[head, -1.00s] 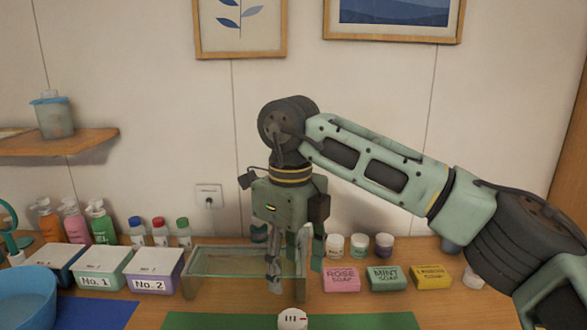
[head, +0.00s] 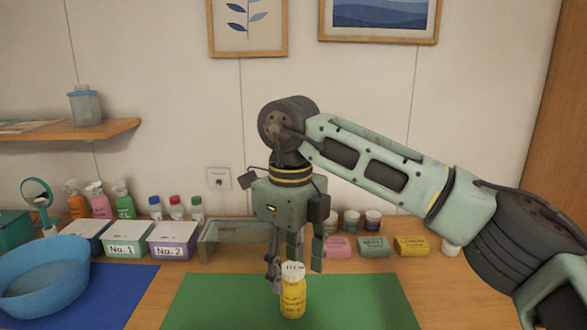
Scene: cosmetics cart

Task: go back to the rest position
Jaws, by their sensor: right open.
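My right gripper (head: 296,258) comes in from the right and points down, open and empty. Its fingers are in front of the glass tray and above the far part of the green mat (head: 370,298). A yellow bottle with a white cap (head: 292,298) stands upright on the green mat, just below and in front of the fingers in the picture. I cannot tell how far the fingertips are from it. My left gripper is not in view.
A glass tray (head: 222,232), labelled boxes (head: 172,251) and several soaps (head: 375,246) line the back. A blue bowl (head: 42,292) and blue mat (head: 118,300) are on the left. The right part of the green mat is clear.

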